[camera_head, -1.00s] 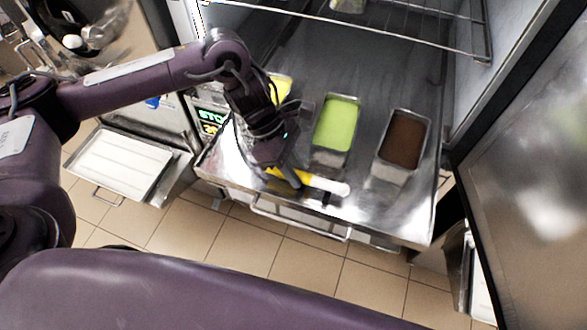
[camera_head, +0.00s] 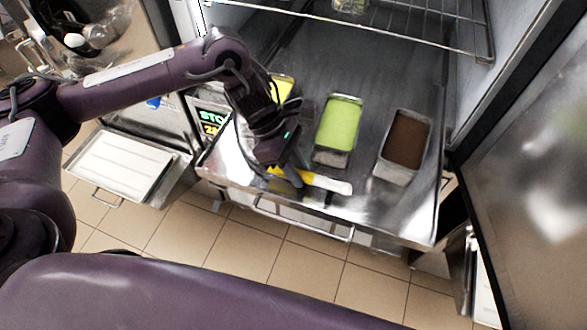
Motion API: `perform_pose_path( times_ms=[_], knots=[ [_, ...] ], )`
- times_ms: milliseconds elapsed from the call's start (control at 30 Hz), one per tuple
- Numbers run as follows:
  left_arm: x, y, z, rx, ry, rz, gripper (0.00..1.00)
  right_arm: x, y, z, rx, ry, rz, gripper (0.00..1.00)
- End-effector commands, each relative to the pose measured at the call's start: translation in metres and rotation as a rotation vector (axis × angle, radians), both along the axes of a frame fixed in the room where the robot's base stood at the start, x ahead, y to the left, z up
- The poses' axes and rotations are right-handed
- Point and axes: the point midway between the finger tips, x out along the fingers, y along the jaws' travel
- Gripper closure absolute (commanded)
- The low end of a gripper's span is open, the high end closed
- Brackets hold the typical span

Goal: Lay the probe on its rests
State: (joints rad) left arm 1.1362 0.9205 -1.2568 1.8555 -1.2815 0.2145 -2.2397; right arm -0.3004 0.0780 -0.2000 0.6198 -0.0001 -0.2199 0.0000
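The probe (camera_head: 328,184), with a yellow section and a white end, lies crosswise near the front edge of the steel shelf (camera_head: 385,213). My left gripper (camera_head: 291,177) points down over its yellow part, and a dark finger crosses it. The gripper appears shut on the probe. Whether the probe touches the shelf or rests is unclear. The rests cannot be made out, being small or hidden under the probe and gripper. My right gripper is not in view.
A green-filled pan (camera_head: 338,124), a brown-filled pan (camera_head: 406,140) and a partly hidden yellow-filled pan (camera_head: 283,87) stand behind the probe. A wire rack (camera_head: 420,30) hangs above. An open door (camera_head: 530,170) bounds the right. A white-filled tray (camera_head: 122,163) is at left.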

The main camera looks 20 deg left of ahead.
Motion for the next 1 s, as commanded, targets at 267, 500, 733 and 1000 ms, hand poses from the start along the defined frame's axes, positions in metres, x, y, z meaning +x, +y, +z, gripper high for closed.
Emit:
perform_pose_path(
  times_ms=[267,500,733,1000],
  knots=[
    [-0.012,0.006,-0.023,0.032,0.034,-0.005,0.59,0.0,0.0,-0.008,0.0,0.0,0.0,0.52],
    [-0.005,0.026,0.012,0.021,0.013,0.004,0.52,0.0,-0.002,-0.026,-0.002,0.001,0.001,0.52],
    [0.0,0.042,0.055,0.005,-0.007,0.003,0.52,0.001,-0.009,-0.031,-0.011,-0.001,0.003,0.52],
    [0.001,0.047,0.069,-0.003,-0.01,0.001,0.52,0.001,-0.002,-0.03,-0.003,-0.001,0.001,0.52]
  ],
)
